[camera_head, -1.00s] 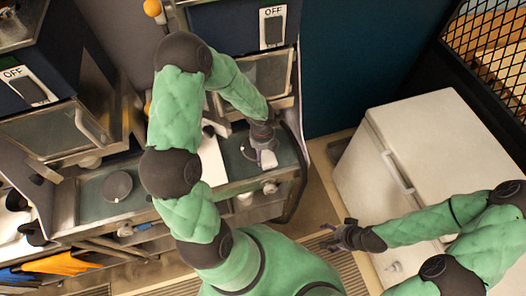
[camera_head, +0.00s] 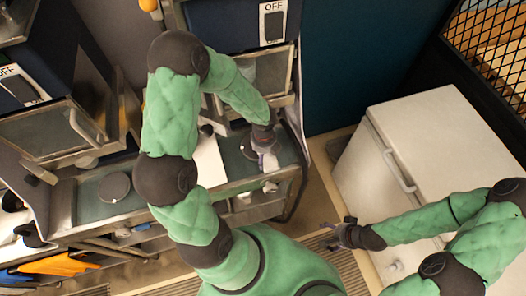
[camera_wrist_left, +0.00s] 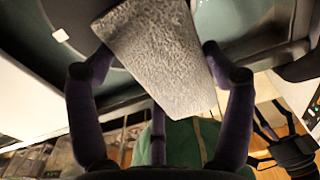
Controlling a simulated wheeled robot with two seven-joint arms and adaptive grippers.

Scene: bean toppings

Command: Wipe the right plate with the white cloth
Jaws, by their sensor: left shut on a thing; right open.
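The white cloth (camera_wrist_left: 155,55), greyish and textured in the left wrist view, is held between the two fingers of my left gripper (camera_wrist_left: 160,68). In the head view my left gripper (camera_head: 267,157) is low over the right worktop, and the cloth is mostly hidden. The right plate (camera_head: 246,150), a dark round shape in that worktop, is partly covered by my left arm and gripper. Whether the cloth touches it I cannot tell. My right gripper (camera_head: 342,235) is open and empty beside the white chest.
A dark round plate (camera_head: 115,187) sits on the left worktop. A small white piece (camera_wrist_left: 60,35) lies near the cloth. A blue machine (camera_head: 235,22) stands behind the right worktop. The white chest (camera_head: 440,140) is at the right.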

